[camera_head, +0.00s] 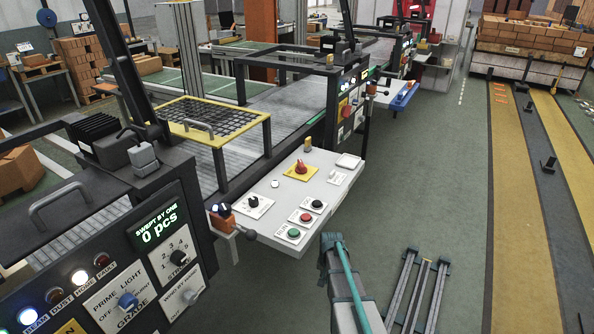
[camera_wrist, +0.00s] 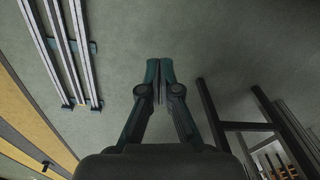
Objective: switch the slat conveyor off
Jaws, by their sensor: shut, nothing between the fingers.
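A grey slatted conveyor surface (camera_head: 205,165) runs behind a white control panel (camera_head: 268,218) in the head view. The panel carries a red knob on a yellow plate (camera_head: 301,168), a black dial knob (camera_head: 253,201), a red button (camera_head: 306,217), a black button (camera_head: 317,205) and a green button (camera_head: 293,233). Their labels are too small to read. In the wrist view my gripper (camera_wrist: 160,72) is shut and empty, its teal-tipped fingers together above the green floor. It touches none of the controls. I cannot tell from the head view exactly where its tips are.
A black console with a "0 pcs" display (camera_head: 158,225) stands at left. Floor rails (camera_head: 420,290) lie at lower right. Green floor right of the panel is mostly clear.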

